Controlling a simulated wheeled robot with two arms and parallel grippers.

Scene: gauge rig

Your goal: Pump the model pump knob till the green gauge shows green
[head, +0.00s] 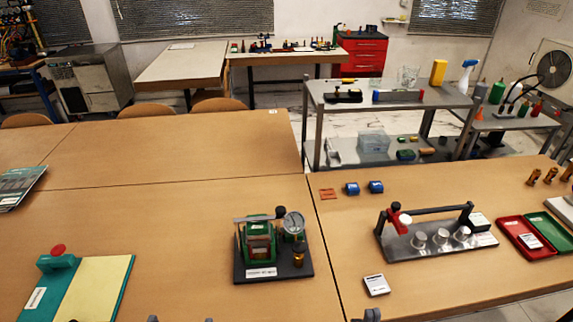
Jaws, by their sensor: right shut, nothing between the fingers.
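A small model rig with a green body (258,241) stands on a black base plate (262,273) in the middle of the near table. A grey bar lies across its top. A round gauge (293,222) stands at its right, and its reading is too small to tell. A brass-coloured part (298,258) sits below the gauge. I cannot tell which part is the pump knob. My right gripper (372,314) shows only as a dark tip at the bottom edge, shut and empty, apart from the rig and nearer to me.
A teal stand with a red knob (58,249) and cream board (95,285) is at left. Table around the model is clear.

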